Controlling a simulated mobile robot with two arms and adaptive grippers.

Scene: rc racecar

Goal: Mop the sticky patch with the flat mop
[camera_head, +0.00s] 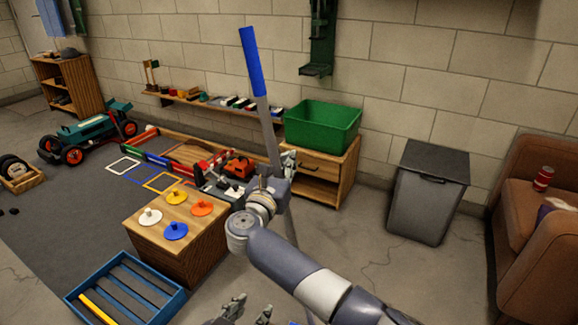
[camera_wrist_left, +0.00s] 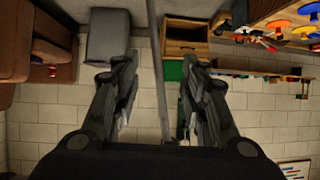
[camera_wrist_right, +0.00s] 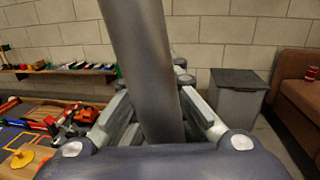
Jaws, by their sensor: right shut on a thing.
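The flat mop's handle (camera_head: 263,105) stands nearly upright, tilted, with a blue grip at the top and a grey pole below. My right gripper (camera_head: 285,168) is shut on the pole, which fills the middle of the right wrist view (camera_wrist_right: 145,65). My left gripper (camera_head: 250,308) is low at the bottom edge of the head view, open and empty. In the left wrist view the pole (camera_wrist_left: 156,60) runs through the gap between its spread fingers, apparently beyond them. The mop's head and the sticky patch are not seen.
A wooden crate with colored knobs (camera_head: 150,240) and a blue slatted tray (camera_head: 125,290) stand at left. A green bin (camera_head: 322,128) sits on a wooden cabinet (camera_head: 325,180). A grey lidded bin (camera_head: 425,195) and brown sofa (camera_head: 520,220) are right. Floor between is clear.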

